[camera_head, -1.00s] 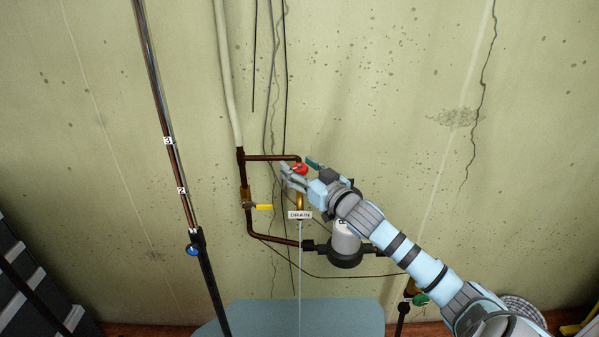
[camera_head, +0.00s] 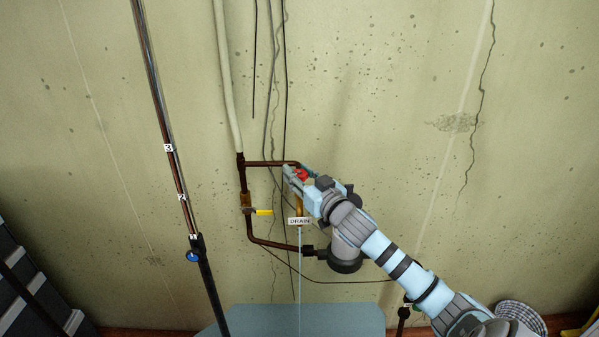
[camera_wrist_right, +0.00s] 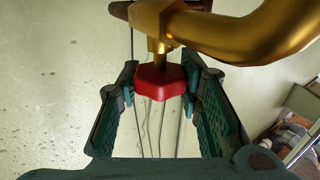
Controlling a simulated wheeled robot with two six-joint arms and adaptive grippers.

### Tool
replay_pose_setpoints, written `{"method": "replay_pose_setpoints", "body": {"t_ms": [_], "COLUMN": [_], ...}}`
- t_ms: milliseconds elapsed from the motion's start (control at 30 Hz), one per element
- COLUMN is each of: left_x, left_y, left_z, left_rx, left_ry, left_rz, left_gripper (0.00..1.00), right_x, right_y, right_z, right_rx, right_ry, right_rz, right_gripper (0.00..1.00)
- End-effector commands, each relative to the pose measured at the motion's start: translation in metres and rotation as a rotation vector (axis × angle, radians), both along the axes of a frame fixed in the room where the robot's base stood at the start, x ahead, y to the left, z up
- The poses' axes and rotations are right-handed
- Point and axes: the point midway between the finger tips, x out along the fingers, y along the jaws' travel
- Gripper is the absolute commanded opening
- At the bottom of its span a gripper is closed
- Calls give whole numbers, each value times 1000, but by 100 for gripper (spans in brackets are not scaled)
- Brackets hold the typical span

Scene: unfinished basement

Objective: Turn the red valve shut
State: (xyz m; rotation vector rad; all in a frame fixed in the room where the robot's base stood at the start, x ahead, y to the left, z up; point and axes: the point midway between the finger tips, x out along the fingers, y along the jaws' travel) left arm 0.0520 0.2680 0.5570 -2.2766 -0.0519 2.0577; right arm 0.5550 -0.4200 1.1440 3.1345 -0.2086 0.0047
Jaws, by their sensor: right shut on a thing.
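The red valve (camera_head: 302,174) is on the copper pipework against the wall, near the upper pipe run. In the right wrist view its red handle (camera_wrist_right: 160,82) sits on a brass stem below a thick brass pipe. My right gripper (camera_head: 298,177) reaches it from the lower right. In the right wrist view the gripper's two fingers (camera_wrist_right: 160,95) are on either side of the red handle, shut on it. The gripper partly hides the valve in the head view. My left gripper is not in view.
A yellow-handled valve (camera_head: 264,212) is on the left pipe. A DRAIN tag (camera_head: 299,221) hangs below the red valve. A grey and black filter housing (camera_head: 345,258) is behind my right arm. A blue valve (camera_head: 193,256) is at the lower left.

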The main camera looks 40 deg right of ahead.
Motion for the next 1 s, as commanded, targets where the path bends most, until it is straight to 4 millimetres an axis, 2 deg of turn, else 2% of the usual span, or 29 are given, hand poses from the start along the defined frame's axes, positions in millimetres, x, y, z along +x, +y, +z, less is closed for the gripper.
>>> {"method": "replay_pose_setpoints", "body": {"t_ms": [200,600,1000], "left_x": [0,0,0], "left_y": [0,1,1], "left_z": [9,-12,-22], "left_rx": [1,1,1], "left_ry": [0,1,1], "left_rz": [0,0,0], "left_gripper": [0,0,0], "right_x": [0,0,0], "right_y": [1,0,0], "right_z": [0,-3,-2], "right_rx": [7,4,2], "right_ry": [2,1,4], "right_rz": [-132,-413,-530], "right_gripper": [5,5,5]}}
